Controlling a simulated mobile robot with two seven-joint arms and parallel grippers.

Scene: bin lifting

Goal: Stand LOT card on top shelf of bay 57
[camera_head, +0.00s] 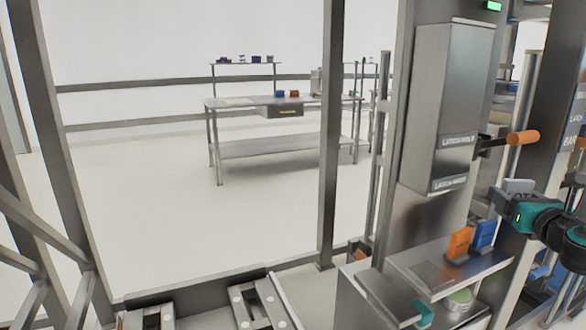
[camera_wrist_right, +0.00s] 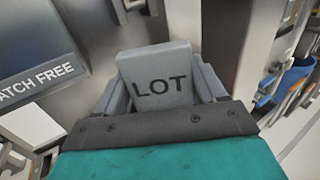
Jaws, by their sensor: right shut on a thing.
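The grey LOT card (camera_wrist_right: 158,78) is held between the fingers of my right gripper (camera_wrist_right: 160,95) in the right wrist view, its black letters facing the camera. In the head view my right gripper (camera_head: 513,198) comes in from the right, shut on the card, whose grey top (camera_head: 519,185) shows above the fingers. The card is above and to the right of a steel ledge (camera_head: 422,274). An orange card (camera_head: 460,243) and a blue card (camera_head: 484,235) stand on that ledge. No label reading 57 is legible. My left gripper is out of view.
A steel box (camera_head: 455,95) with latch labels is on the column left of my right gripper. An orange-ended handle (camera_head: 522,137) sticks out just above the gripper. A lower tray (camera_head: 375,300) lies under the ledge. A workbench (camera_head: 275,148) stands far back across open floor.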

